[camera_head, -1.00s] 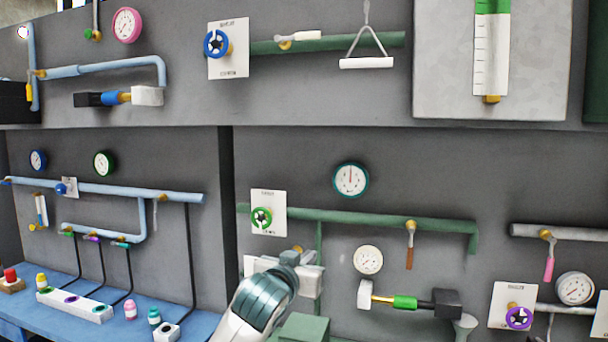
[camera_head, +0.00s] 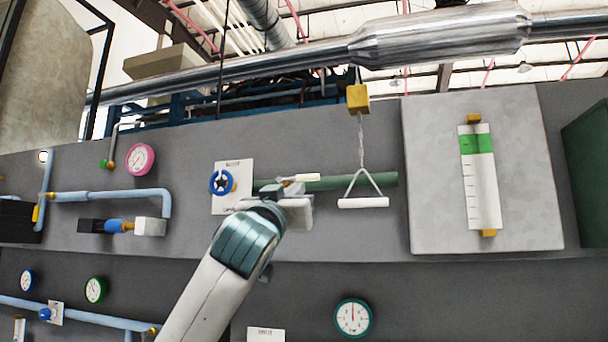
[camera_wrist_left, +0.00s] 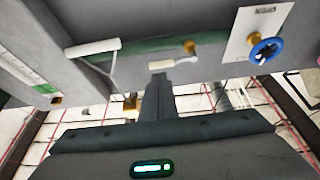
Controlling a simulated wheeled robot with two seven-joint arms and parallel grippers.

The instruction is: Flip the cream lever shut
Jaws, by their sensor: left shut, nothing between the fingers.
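The cream lever (camera_head: 307,178) is on the green pipe (camera_head: 350,182) of the upper wall, its handle pointing right, roughly along the pipe. In the left wrist view, turned upside down, its cream handle (camera_wrist_left: 162,65) shows beside the brass valve stem (camera_wrist_left: 190,46). My left gripper (camera_head: 297,207) is just below the lever in the head view, with its fingertips hard to make out. In the left wrist view its fingers (camera_wrist_left: 160,78) are shut and empty, their tips close to the handle. I cannot tell if they touch it. My right gripper is not in view.
A blue handwheel (camera_head: 222,183) on a white plate is left of the lever. A white pull bar (camera_head: 363,203) hangs on a chain at its right. A grey panel with a gauge strip (camera_head: 480,175) is further right. A large metal duct (camera_head: 440,35) runs above.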

